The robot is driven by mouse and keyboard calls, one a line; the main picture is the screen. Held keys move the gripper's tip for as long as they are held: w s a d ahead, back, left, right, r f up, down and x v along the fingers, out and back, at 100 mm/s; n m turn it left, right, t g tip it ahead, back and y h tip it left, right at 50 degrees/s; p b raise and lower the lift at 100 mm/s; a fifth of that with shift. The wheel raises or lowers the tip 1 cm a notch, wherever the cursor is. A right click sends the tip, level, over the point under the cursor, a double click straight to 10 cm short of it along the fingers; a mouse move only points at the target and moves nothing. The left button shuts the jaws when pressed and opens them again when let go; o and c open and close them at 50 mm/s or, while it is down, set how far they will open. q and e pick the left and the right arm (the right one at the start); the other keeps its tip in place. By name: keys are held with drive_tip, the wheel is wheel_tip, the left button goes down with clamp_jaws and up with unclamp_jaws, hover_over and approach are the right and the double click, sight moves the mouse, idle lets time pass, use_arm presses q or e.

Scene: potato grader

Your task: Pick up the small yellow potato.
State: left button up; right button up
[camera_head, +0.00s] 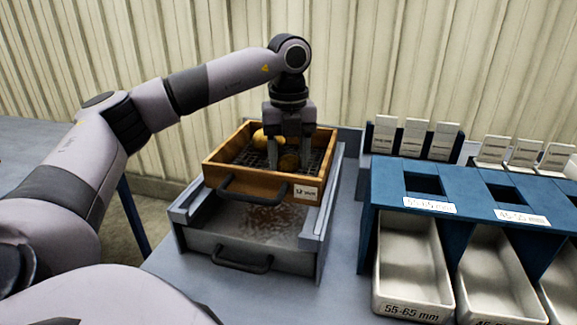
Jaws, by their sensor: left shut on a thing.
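My left gripper (289,161) reaches down into a wooden-framed sieve tray (232,183) with a dark mesh bottom. It is shut on a small brownish-yellow potato (289,162), which shows in shadow between the two fingers, low over the mesh. Whether it touches the mesh, I cannot tell. A brighter yellow potato (260,138) lies in the tray, behind and left of the fingers, partly hidden by them. My right gripper is not in view.
The sieve sits on a grey metal drawer (240,244) with a black handle. To the right, a blue rack (467,194) with square openings stands over metal bins (411,262), one labelled 55-65 mm. White label cards (414,137) stand behind. A corrugated wall closes the back.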

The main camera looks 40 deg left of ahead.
sight(289, 156)
use_arm(q)
wheel_tip(289, 156, up, 7)
drive_tip(key=shift+r, duration=0.2)
wheel_tip(289, 156, up, 10)
drive_tip(key=p, duration=0.4)
drive_tip(key=shift+p, duration=0.35)
